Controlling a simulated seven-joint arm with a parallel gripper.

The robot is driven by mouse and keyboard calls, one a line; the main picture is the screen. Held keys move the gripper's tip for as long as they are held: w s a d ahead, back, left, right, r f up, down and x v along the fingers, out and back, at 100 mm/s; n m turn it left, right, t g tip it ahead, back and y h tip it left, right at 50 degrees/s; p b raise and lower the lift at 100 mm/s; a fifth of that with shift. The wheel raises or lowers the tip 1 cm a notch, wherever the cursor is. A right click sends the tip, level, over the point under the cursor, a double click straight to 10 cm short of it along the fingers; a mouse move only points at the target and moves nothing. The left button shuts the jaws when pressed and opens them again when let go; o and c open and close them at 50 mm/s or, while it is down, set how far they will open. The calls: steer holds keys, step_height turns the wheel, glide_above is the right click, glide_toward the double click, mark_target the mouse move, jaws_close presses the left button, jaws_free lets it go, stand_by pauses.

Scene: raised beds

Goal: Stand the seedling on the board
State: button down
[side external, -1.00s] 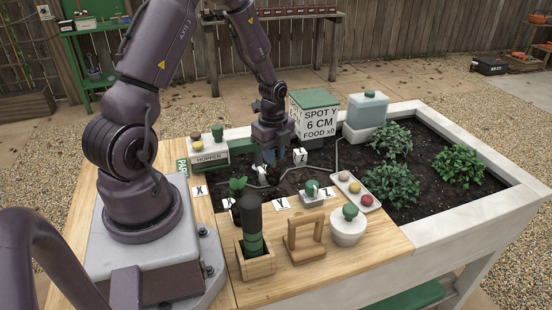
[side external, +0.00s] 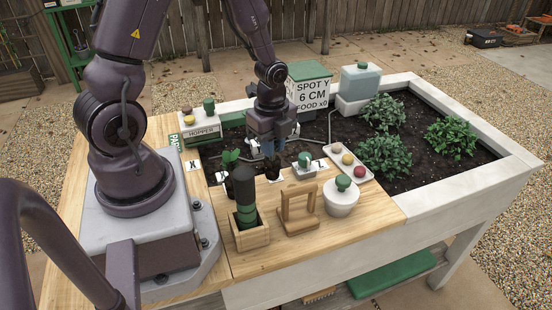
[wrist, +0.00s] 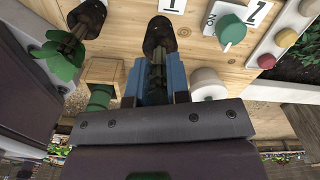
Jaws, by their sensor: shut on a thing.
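My gripper (side external: 272,150) has its blue fingers shut on a dark seedling plug (wrist: 159,36), which points down toward the wooden board (side external: 280,250). In the side view the dark lower part of the held seedling (side external: 272,170) shows just below the fingers, near the board's bed-side edge. I cannot tell whether it touches the board.
The dark-handled tool (side external: 244,195) stands in a wooden block. A wooden frame (side external: 299,212), a white pot with green knob (side external: 341,198), a grey block with green knob (side external: 304,167) and a tray of balls (side external: 352,175) stand close by. The board's front strip is clear.

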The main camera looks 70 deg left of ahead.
steer(key=shift+f, duration=1.4)
steer(key=shift+f, duration=0.15)
steer(key=c, duration=1.1)
jaws_free()
step_height(320, 180, up, 12)
steer(key=s+d+r+n+t, duration=0.2)
steer(key=s+d+r+n, duration=0.1)
steer(key=r+n, duration=0.4)
steer(key=s+d+r+n+t, duration=0.3)
steer(key=d+r+n, duration=0.3)
steer(key=r, duration=0.3)
steer(key=shift+s+d+n+t, duration=0.25)
steer(key=shift+s+n+t, duration=0.05)
steer(key=shift+s+n, duration=0.4)
